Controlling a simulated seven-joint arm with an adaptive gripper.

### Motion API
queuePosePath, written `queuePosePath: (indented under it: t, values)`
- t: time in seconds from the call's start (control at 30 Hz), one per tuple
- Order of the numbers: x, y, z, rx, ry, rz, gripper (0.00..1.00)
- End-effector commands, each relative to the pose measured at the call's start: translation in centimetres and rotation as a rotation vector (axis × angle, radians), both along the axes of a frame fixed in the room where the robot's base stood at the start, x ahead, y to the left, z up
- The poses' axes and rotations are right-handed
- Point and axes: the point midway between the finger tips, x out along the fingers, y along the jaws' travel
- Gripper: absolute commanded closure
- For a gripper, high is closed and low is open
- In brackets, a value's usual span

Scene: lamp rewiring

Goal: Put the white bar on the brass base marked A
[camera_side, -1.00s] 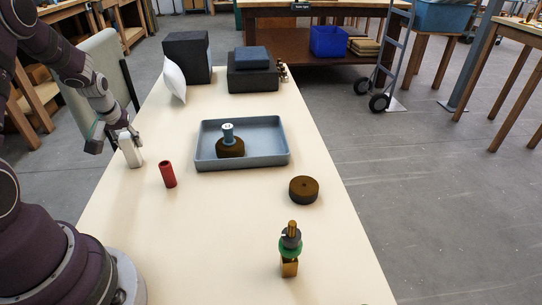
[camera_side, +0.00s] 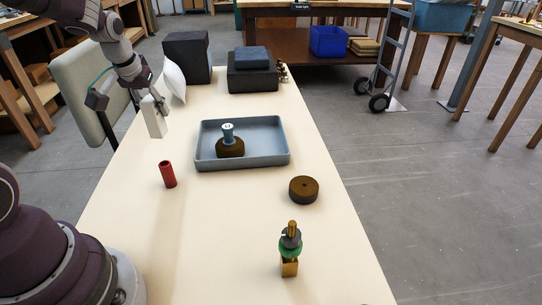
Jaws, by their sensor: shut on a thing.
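The white bar (camera_side: 154,118) is held upright in my gripper (camera_side: 153,97), above the left edge of the table. My gripper is shut on the bar's upper end. No letter A can be read on any piece. A brown round base (camera_side: 230,149) sits in the tray with a blue-grey post (camera_side: 228,130) standing on it. A second brown round base (camera_side: 304,190), with a small dark spot in its top, lies bare on the table to the right. A brass-coloured block (camera_side: 289,268) at the front carries a green ring, a dark ring and a brass-coloured top piece.
The grey-blue tray (camera_side: 275,157) has low walls and lies mid-table. A red cylinder (camera_side: 168,174) stands left of it. Dark blocks (camera_side: 252,78) and a white cushion (camera_side: 174,80) are at the back. The cream table (camera_side: 225,230) is clear at the front left.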

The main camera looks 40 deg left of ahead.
Motion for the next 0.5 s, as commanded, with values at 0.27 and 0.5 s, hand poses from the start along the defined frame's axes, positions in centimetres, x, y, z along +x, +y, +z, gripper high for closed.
queuePosePath:
  t: [0.27,0.5]
  values:
    - [1.3,-15.5,-0.9,-0.002,0.0,-0.582,1.0]
    - [-2.0,-23.9,-1.6,0.001,-0.003,-0.945,1.0]
